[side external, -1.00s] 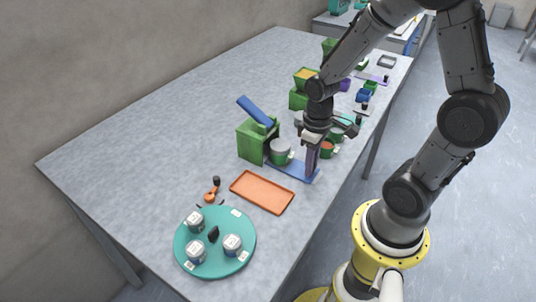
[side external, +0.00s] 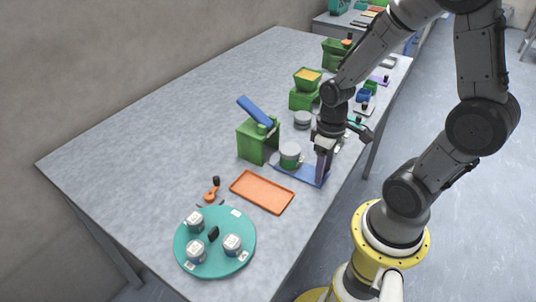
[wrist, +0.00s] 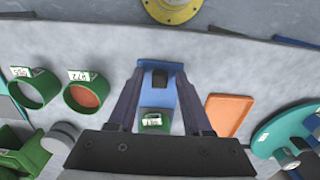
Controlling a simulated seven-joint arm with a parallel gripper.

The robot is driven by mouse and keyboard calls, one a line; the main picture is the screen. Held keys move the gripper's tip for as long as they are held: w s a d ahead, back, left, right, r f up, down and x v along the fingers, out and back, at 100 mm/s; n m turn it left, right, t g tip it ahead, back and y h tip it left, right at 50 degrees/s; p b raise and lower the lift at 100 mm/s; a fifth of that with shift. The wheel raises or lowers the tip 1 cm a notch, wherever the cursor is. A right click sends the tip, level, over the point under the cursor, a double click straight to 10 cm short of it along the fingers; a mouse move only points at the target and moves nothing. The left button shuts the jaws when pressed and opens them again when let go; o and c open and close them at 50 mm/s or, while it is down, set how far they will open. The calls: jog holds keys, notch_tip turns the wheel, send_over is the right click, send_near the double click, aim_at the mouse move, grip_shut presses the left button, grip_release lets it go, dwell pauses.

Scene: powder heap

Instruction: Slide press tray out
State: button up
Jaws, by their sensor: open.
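The green press (side external: 257,140) stands on the table with its blue lever raised. Its blue press tray (side external: 305,175) sticks out toward the table's front edge and also shows in the wrist view (wrist: 155,68). A green labelled cup (side external: 290,160) sits upright on the tray by the press; in the wrist view the cup (wrist: 155,122) is partly hidden by my gripper's body. A black knob (wrist: 160,78) stands at the tray's outer end. My gripper (wrist: 160,76) points down over that end, its fingers apart on either side of the knob. I cannot tell whether they touch it.
An orange tray (side external: 262,192) lies beside the press tray, with a teal turntable (side external: 215,265) of jars beyond it. Two green cups (wrist: 88,94) and a grey cylinder (wrist: 62,137) are on the other side. The back left of the table is clear.

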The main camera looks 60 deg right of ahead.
jog(key=shift+r, duration=3.75)
jog(key=shift+a, duration=0.1)
jog(key=s+a+r+t, duration=0.3)
jog(key=a+r+t, duration=0.2)
jog(key=r, duration=0.6)
jog(key=shift+s+a+t, duration=0.3)
jog(key=shift+s+a, duration=0.05)
jog(key=shift+a, duration=0.3)
